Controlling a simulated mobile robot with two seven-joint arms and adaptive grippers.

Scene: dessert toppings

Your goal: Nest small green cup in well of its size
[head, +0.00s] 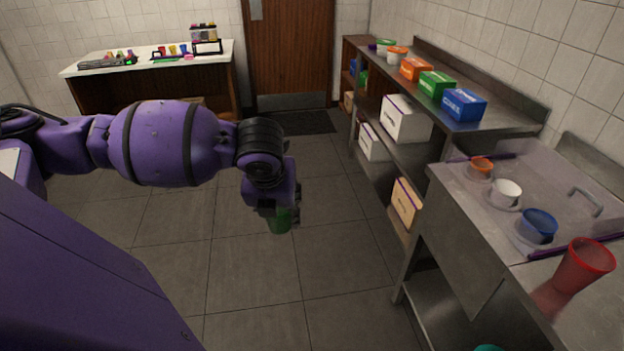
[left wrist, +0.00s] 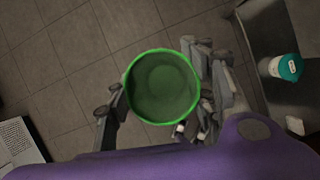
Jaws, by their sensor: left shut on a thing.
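A green cup (head: 279,222) is in my left gripper (head: 281,210), held in the air over the floor, well left of the steel counter. In the left wrist view the cup (left wrist: 163,86) shows its round open mouth, looks empty, and has the fingers (left wrist: 163,98) closed on either side. At the right, a clear tray (head: 555,178) with purple edges lies on the counter. An orange cup (head: 481,166), a white cup (head: 506,192) and a blue cup (head: 538,226) stand in a row in it. I cannot make out an empty well. My right gripper is out of view.
A tall red cup (head: 584,264) stands on the counter in front of the tray. Orange, green and blue boxes (head: 437,84) line the steel shelf behind. A white-topped table (head: 80,69) with small items is at the far left. The floor between is open.

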